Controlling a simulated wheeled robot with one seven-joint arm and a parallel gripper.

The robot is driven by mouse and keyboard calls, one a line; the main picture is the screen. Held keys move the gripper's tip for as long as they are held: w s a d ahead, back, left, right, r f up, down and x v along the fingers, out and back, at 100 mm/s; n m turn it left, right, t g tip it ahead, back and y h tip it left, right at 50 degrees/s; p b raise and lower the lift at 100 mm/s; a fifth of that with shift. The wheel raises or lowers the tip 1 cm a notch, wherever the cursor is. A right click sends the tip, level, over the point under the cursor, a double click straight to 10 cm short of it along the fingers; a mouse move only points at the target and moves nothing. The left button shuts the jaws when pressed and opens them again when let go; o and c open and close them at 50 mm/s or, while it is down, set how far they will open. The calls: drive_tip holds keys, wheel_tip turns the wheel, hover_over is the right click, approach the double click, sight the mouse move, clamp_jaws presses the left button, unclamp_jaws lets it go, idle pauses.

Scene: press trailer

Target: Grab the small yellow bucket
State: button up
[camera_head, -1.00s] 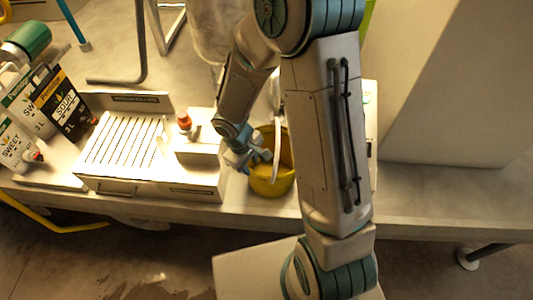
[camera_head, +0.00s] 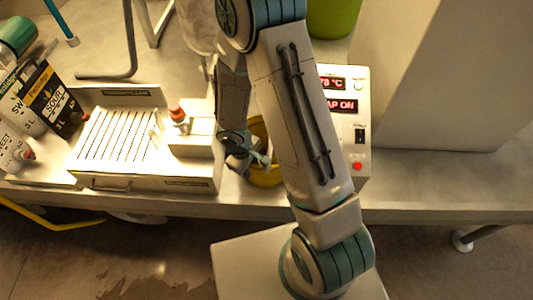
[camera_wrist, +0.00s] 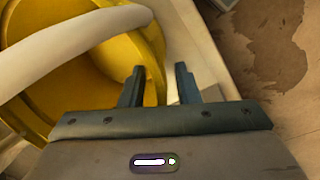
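The small yellow bucket (camera_head: 264,178) stands near the front edge of the bench, partly hidden behind my arm in the head view. In the wrist view the bucket (camera_wrist: 75,92) fills the left side, and a pale curved bar (camera_wrist: 70,38) crosses over its mouth. My gripper (camera_head: 262,163) is at the bucket's left side in the head view. In the wrist view my gripper (camera_wrist: 160,72) is open. The left finger overlaps the bucket and the right finger is outside its rim. The rim runs toward the gap; contact cannot be told.
A slotted white press box (camera_head: 120,140) with a red-capped part (camera_head: 178,113) stands left of the bucket. Cartons (camera_head: 50,100) stand farther left. A control panel (camera_head: 345,125) with red displays is right of my arm. A green bucket (camera_head: 335,18) is behind.

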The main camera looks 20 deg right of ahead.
clamp_jaws()
idle(1.3)
